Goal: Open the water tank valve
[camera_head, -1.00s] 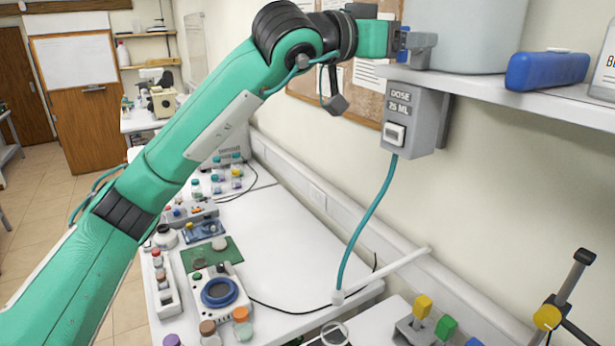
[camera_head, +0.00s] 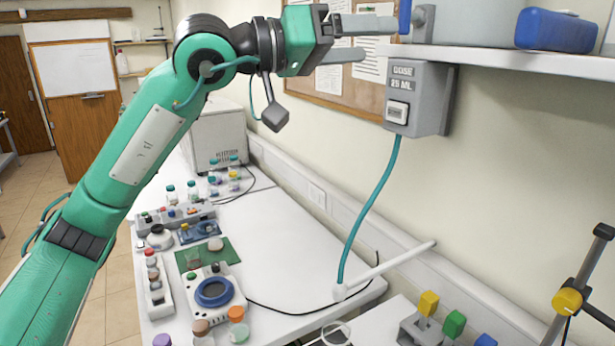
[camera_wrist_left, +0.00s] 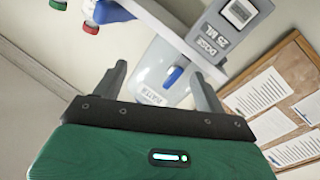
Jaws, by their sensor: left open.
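The grey water tank (camera_head: 475,20) stands on the wall shelf at the upper right of the head view, cut off by the top edge. Its blue valve handle (camera_head: 405,17) sits on a grey spout at the tank's left side and looks upright there. In the left wrist view the tank (camera_wrist_left: 150,62) and blue handle (camera_wrist_left: 173,77) show between my fingers, beyond them. My left gripper (camera_head: 379,40) is open and empty. Its fingers point toward the handle from the left; I cannot tell whether the upper finger touches it. My right gripper is not in view.
Below the shelf (camera_head: 510,58) hangs a grey "DOSE 25 ML" box (camera_head: 417,98) with a teal hose (camera_head: 372,205). A blue case (camera_head: 555,30) lies on the shelf. Bottles and instruments crowd the white bench (camera_head: 285,245). A notice board (camera_head: 300,88) is behind my gripper.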

